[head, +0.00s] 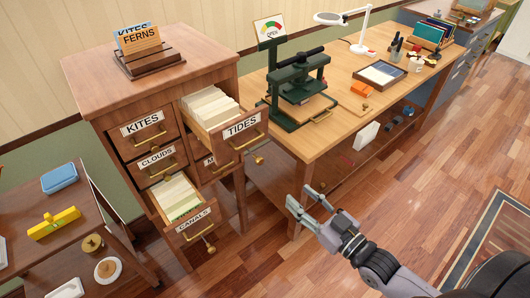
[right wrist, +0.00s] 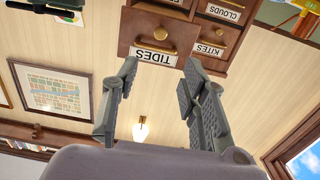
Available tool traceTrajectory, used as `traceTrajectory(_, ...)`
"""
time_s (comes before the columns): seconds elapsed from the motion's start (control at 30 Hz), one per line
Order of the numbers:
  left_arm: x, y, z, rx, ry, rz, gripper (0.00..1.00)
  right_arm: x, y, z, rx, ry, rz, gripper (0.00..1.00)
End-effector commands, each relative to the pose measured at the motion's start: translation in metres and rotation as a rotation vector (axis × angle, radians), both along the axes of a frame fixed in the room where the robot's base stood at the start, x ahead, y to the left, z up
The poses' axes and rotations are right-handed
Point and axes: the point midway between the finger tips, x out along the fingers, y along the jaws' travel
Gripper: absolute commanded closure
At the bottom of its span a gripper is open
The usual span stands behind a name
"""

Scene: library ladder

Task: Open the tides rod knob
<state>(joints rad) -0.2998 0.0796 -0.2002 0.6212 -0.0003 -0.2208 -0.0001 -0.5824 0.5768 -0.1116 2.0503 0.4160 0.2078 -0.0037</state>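The TIDES drawer (head: 225,125) of the wooden card cabinet is pulled out and full of cards. A brass handle (head: 248,141) is on its front, and a small brass rod knob (head: 258,160) shows below the handle. In the right wrist view the TIDES front (right wrist: 133,50) appears upside down, with brass near its label. My right gripper (head: 299,198) is open and empty, right of and below the drawer in the head view, apart from it. Its spread fingers (right wrist: 160,82) frame the TIDES label in the wrist view. My left gripper is not in view.
The CANALS drawer (head: 181,205) is also pulled out, with its own brass knob (head: 211,247). The KITES (head: 143,127) and CLOUDS (head: 157,160) drawers are shut. A desk (head: 335,134) with a green press (head: 292,90) stands right of the cabinet. Floor in front is clear.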

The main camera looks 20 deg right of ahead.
Motion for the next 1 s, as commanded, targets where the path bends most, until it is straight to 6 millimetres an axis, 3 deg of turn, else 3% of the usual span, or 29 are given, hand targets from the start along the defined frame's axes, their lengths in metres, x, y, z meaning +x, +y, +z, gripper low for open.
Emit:
traceTrajectory(0.13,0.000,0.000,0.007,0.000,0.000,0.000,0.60,0.002,0.001,0.001,-0.001,-0.004,0.000,0.60)
traceTrajectory(0.27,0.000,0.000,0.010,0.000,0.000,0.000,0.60,0.018,0.006,0.001,0.001,-0.005,0.000,0.60)
traceTrajectory(0.8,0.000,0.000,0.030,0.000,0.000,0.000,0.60,0.122,0.044,0.002,0.001,-0.003,0.000,0.60)
traceTrajectory(1.0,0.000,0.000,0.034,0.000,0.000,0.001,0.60,0.149,0.054,0.000,0.000,-0.001,0.000,0.60)
